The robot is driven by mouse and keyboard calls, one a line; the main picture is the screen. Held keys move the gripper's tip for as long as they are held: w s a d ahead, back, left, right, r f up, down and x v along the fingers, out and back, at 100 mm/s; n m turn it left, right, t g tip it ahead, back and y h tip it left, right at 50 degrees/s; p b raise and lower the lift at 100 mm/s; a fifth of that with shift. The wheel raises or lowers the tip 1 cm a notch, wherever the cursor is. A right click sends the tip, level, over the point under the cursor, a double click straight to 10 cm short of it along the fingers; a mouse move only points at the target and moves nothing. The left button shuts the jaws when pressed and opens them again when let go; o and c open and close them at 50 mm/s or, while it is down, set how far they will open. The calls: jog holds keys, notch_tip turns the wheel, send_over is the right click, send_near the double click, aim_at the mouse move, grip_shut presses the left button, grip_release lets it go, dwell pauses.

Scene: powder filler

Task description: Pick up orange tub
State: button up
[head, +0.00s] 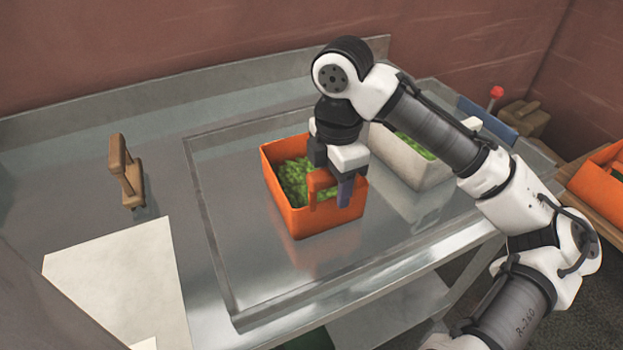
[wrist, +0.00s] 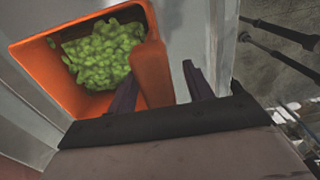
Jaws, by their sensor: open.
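The orange tub (head: 318,223) stands on the metal table and holds green leafy pieces (head: 293,178). A raised orange handle (head: 321,181) shows at its right side. My gripper (head: 332,196) points down at that side of the tub, its jaws open. In the wrist view, the tub (wrist: 40,70) lies at the upper left with the green pieces (wrist: 105,52) inside. Its orange handle (wrist: 152,72) stands between the two dark fingers of my gripper (wrist: 160,85). The fingers look apart from each other; whether either touches the handle I cannot tell.
A white tub (head: 405,160) with green contents stands behind my arm on the right. A brown wooden-looking stand (head: 124,175) and a pale sheet (head: 120,280) are on the left. Another orange tub (head: 600,188) sits at the far right.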

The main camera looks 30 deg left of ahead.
jog(key=shift+c, duration=0.3)
grip_shut()
jog(key=shift+r, duration=0.15)
